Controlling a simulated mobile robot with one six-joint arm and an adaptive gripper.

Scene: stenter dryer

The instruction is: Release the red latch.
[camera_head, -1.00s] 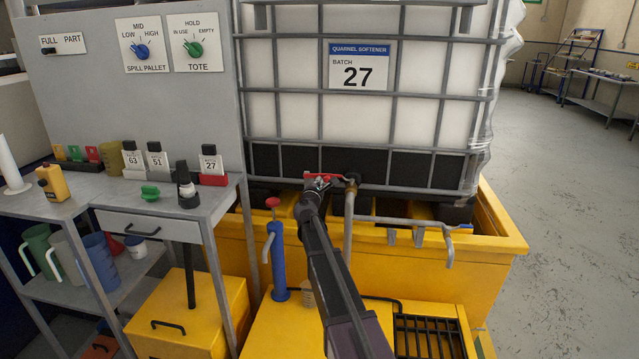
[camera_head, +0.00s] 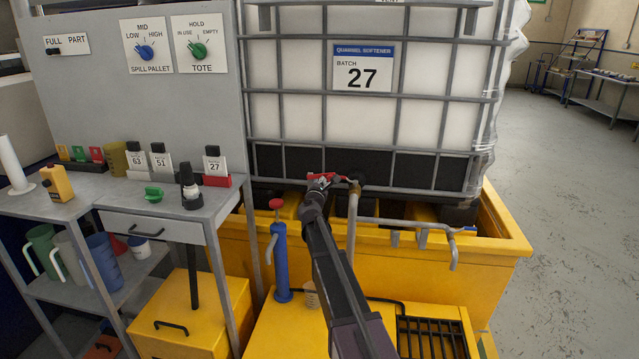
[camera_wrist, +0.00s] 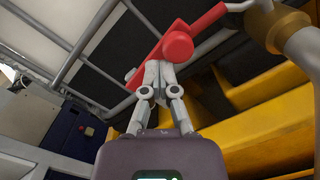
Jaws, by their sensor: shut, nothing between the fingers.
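The red latch (camera_wrist: 178,45) is a flat bar with a round boss, mounted by the tote's outlet. In the wrist view it runs slantwise from upper right to lower left. My gripper (camera_wrist: 157,66) is shut, and its fingertips are at the underside of the latch; whether they touch it I cannot tell. In the head view the red latch (camera_head: 326,178) shows at the front of the caged tote (camera_head: 415,120), left of a brass fitting (camera_head: 354,187). My arm hides what lies just below it.
A yellow spill pallet (camera_head: 490,252) stands under the tote, with a grey pipe (camera_head: 400,223) across its front. A blue hand pump (camera_head: 281,262) stands left of my arm. A grey bench (camera_head: 85,205) with small items is at the left. Open floor lies at the right.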

